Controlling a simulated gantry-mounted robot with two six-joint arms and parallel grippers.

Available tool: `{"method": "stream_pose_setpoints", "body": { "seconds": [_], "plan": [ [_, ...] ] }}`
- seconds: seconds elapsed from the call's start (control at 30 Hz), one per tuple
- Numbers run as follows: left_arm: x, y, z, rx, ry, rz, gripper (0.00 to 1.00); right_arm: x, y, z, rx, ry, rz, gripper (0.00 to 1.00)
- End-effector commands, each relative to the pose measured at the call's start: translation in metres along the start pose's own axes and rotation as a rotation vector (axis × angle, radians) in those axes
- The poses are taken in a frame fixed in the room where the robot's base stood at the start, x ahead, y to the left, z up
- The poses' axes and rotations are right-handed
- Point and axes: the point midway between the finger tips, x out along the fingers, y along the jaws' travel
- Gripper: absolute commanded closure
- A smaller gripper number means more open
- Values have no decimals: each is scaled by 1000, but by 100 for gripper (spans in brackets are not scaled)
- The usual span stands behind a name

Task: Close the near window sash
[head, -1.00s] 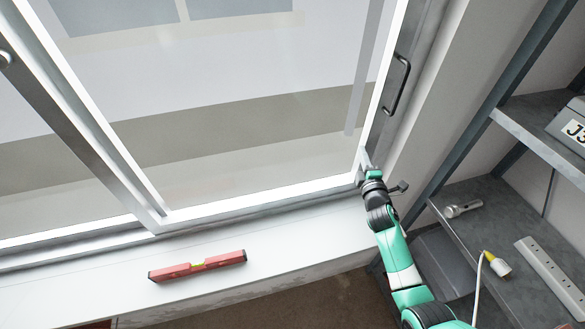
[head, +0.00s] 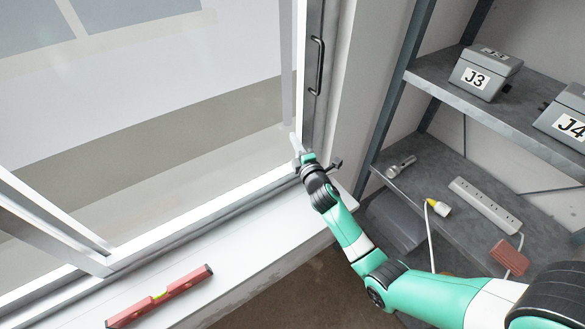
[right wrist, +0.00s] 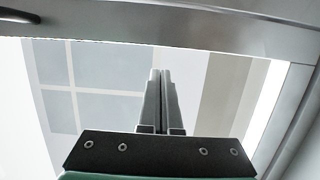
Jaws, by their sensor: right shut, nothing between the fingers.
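The window fills the left of the head view, with large panes in pale metal frames. A sash stile (head: 55,235) crosses at the lower left. A dark bar handle (head: 317,65) is on the grey upright at the window's right side. I cannot tell for sure which frame is the near sash or how wide any gap is. My right gripper (head: 297,143) is at the window's lower right corner, just below the handle. In the right wrist view the gripper (right wrist: 160,75) is shut and empty, its fingers pointing toward the pane. Contact with the frame cannot be told. My left gripper is not in view.
A red spirit level (head: 160,297) lies on the white sill (head: 235,255). Right of the wall stands a grey shelf with boxes J3 (head: 485,73) and J4 (head: 566,120), a flashlight (head: 400,167), a power strip (head: 485,205) and a yellow plug (head: 438,208).

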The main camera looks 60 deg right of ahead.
Motion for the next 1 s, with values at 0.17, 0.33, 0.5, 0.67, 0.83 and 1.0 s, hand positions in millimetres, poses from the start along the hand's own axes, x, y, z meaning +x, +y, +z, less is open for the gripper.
{"method": "stream_pose_setpoints", "body": {
  "seconds": [0.17, 0.33, 0.5, 0.67, 0.83, 1.0],
  "plan": [
    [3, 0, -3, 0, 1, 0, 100, -42, 0, -8, -1, 2, 0, 100],
    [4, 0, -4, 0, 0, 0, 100, -80, 0, -7, -1, 2, 1, 100],
    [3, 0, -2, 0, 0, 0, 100, -100, 0, -7, -1, 2, 2, 100],
    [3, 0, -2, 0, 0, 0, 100, -103, 0, -7, -1, 1, 2, 100],
    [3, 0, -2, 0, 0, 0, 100, -102, 0, -7, 0, 2, 2, 100],
    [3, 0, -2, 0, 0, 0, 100, -103, 2, -15, 0, 17, 5, 100]
  ]
}}
